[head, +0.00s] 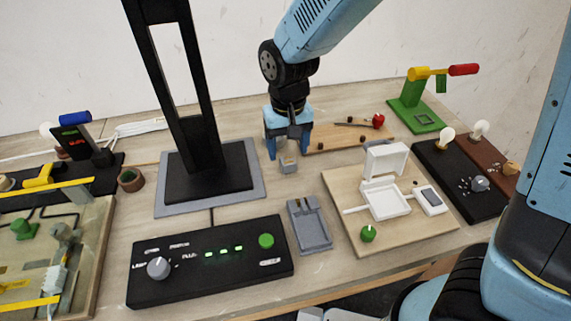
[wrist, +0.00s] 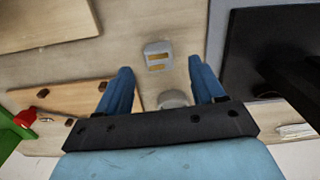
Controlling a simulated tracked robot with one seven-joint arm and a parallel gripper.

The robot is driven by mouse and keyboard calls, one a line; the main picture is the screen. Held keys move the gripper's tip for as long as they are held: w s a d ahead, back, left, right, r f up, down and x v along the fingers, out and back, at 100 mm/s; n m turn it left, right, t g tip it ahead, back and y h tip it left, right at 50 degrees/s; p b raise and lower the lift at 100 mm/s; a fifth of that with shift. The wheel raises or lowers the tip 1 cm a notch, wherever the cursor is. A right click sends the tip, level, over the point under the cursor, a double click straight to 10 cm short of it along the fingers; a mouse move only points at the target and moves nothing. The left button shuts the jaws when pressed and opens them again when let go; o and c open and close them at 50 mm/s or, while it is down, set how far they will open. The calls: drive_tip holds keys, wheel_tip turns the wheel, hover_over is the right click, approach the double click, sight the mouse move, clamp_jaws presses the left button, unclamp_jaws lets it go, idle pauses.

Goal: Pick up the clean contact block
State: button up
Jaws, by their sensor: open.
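My gripper (head: 288,153) is open and points down over the table, with nothing held between its blue fingers. A small grey contact block (head: 288,164) is at the fingertips in the head view. In the wrist view, a grey block with two gold strips (wrist: 157,55) lies just beyond the fingertips, roughly midway between them. A second grey, rounded piece (wrist: 172,98) shows between the fingers, partly hidden by the gripper's dark crossbar. The gap between fingers and block is hard to judge.
A black frame on a grey base (head: 162,205) stands left of my gripper. A wooden board (head: 335,140) lies to the right behind. A grey holder (head: 310,224), a black control panel (head: 210,262) and a board with white boxes (head: 345,180) are nearer. Bare table surrounds the block.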

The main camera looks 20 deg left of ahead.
sight(288, 161)
drive_tip(key=shift+f, duration=1.85)
drive_tip(key=c, duration=1.1)
